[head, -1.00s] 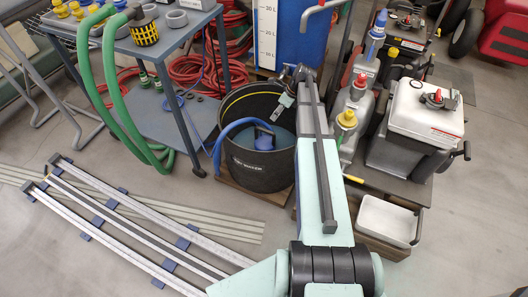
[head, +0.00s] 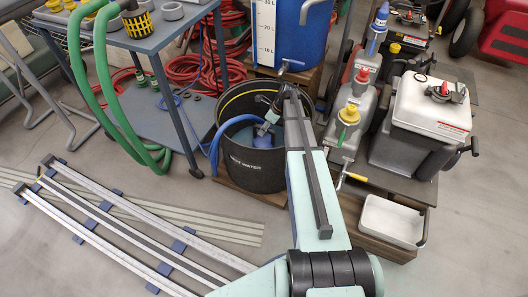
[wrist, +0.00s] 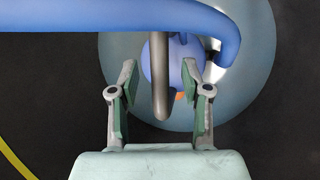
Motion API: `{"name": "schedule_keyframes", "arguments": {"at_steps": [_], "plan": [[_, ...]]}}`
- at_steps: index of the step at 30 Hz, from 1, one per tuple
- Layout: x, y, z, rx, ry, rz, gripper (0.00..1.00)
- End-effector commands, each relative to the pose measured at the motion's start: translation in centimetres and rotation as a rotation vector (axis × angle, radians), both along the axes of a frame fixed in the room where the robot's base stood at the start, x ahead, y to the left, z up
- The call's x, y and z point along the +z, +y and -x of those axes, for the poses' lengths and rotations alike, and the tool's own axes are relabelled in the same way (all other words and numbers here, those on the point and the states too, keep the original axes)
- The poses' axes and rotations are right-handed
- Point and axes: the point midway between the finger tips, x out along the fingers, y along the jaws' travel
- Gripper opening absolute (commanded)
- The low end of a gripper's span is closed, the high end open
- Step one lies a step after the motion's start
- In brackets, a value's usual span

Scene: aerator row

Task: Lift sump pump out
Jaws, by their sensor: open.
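The blue sump pump (head: 245,136) sits in water inside the black tub (head: 246,181). Its blue hose (head: 219,140) curves over the tub's left rim. In the wrist view the round pump body (wrist: 178,70) lies beyond and between my open fingers, with the hose (wrist: 90,17) crossing the top. A grey bar (wrist: 159,75), perhaps the pump's handle, stands between the fingers. My gripper (wrist: 160,85) is open; I cannot tell whether either finger touches anything. In the head view my gripper (head: 262,129) is down inside the tub, over the pump, partly hidden by my arm.
A metal cart (head: 190,95) with green hoses (head: 108,90) stands left of the tub. A blue barrel (head: 300,35) is behind it. Jerrycans and a white-topped battery-like box (head: 430,105) crowd the right. Metal rails (head: 130,225) lie on the floor at front left.

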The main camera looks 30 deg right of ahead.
Motion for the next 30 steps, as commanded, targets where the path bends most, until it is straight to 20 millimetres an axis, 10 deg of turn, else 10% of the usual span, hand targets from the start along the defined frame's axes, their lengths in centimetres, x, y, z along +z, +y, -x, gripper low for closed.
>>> {"name": "schedule_keyframes", "arguments": {"at_steps": [9, 13, 30], "plan": [[-0.6, 0.3, -0.2, 0.0, -0.001, 0.001, 0.44], [-0.6, 0.3, -0.2, 0.0, -0.001, 0.001, 0.0], [0.5, 0.4, -0.2, 0.0, -0.003, -0.001, 0.0]]}}
